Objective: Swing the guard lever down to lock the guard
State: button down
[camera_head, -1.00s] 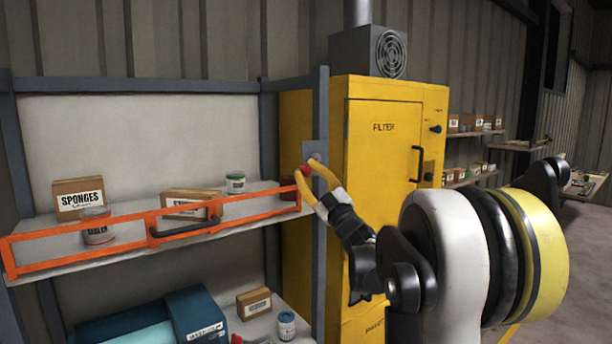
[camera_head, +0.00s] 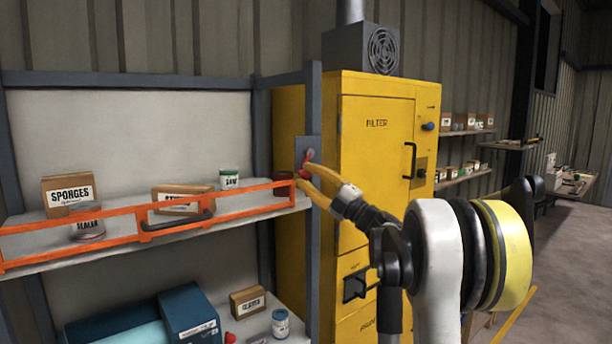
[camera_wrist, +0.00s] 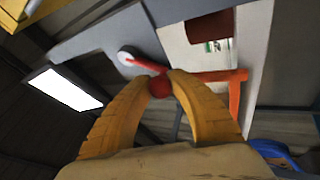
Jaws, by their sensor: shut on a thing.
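The guard lever (camera_head: 308,157) is a short red arm on a grey plate on the shelf's right post. It slants down from its pivot, toward the lower left in the head view. In the wrist view the red lever (camera_wrist: 146,64) runs from a pale round pivot to a red knob (camera_wrist: 159,87). My gripper (camera_head: 304,172) has its yellow fingers closed around the knob; in the wrist view the fingertips (camera_wrist: 162,82) sit on either side of it. The orange guard (camera_head: 140,222) lies across the shelf front, its right end close to the lever.
A yellow filter cabinet (camera_head: 375,150) stands just right of the post. The shelf behind the guard holds a sponges box (camera_head: 68,190), a sealer can (camera_head: 88,228) and other goods. A blue case (camera_head: 190,315) is on the lower shelf. Open floor lies at the right.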

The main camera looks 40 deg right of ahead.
jog(key=shift+f, duration=0.1)
dwell(0.3)
jog(key=c, duration=1.2)
grip_release()
jog(key=shift+o, duration=0.2)
jog(key=v, duration=1.2)
